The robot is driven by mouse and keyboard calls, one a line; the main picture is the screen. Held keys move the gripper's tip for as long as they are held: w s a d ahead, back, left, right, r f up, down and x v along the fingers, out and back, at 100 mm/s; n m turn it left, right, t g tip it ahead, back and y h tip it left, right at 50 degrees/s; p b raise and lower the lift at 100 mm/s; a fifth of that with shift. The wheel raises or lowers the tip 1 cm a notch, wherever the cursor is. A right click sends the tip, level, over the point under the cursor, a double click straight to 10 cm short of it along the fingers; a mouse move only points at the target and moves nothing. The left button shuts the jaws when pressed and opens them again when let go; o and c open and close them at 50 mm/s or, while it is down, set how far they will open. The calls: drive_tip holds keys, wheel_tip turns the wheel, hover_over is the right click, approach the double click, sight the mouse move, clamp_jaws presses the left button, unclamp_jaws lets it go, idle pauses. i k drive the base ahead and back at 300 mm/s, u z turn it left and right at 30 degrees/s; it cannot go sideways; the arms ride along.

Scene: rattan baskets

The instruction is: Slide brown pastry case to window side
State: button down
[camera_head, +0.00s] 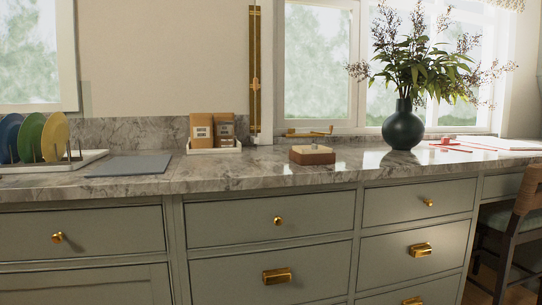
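A small low box with brown sides and a pale top (312,158), which looks like the brown pastry case, sits on the grey marble counter (250,172). It is right of the middle of the picture, in front of the window (318,62) and a little back from the counter's front edge. A gap of bare counter lies between it and the window wall. My gripper is not in view, and nothing touches the box.
A dark round vase (403,130) with tall branches stands right of the box. Left are a white tray (214,150) with brown packets, a grey board (130,166) and a plate rack (62,163). A chair (527,195) stands at far right.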

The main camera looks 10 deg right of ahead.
sight(301, 159)
drive_tip(key=u, duration=0.6)
drive_tip(key=i, duration=1.1)
drive_tip(key=z, duration=1.15)
